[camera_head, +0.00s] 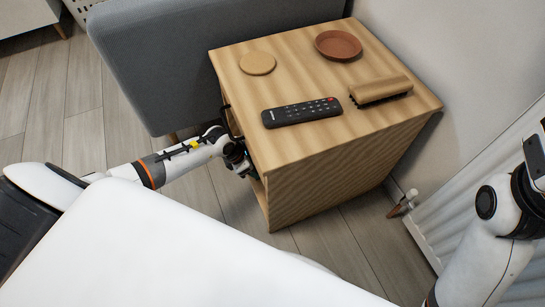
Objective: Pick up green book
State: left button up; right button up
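No green book shows in the head view. A wooden side cabinet (330,178) stands in the middle, its open front on the left side mostly hidden from this angle. My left arm reaches in from the left, and my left gripper (240,160) is at the cabinet's open front, below the top's left edge. Its fingertips are partly hidden by the cabinet, so I cannot tell whether it is open or holds anything. My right arm shows at the right edge, but its gripper is out of the frame.
On the cabinet top are a black remote (301,112), a brush (380,91), a terracotta dish (338,45) and a round tan disc (257,63). A grey upholstered panel (180,60) stands behind at left. A white radiator (480,170) is at right.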

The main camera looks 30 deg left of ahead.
pick_arm(q)
jog(key=shift+f, duration=0.25)
dwell(0.5)
jog(key=shift+c, duration=0.5)
grip_shut()
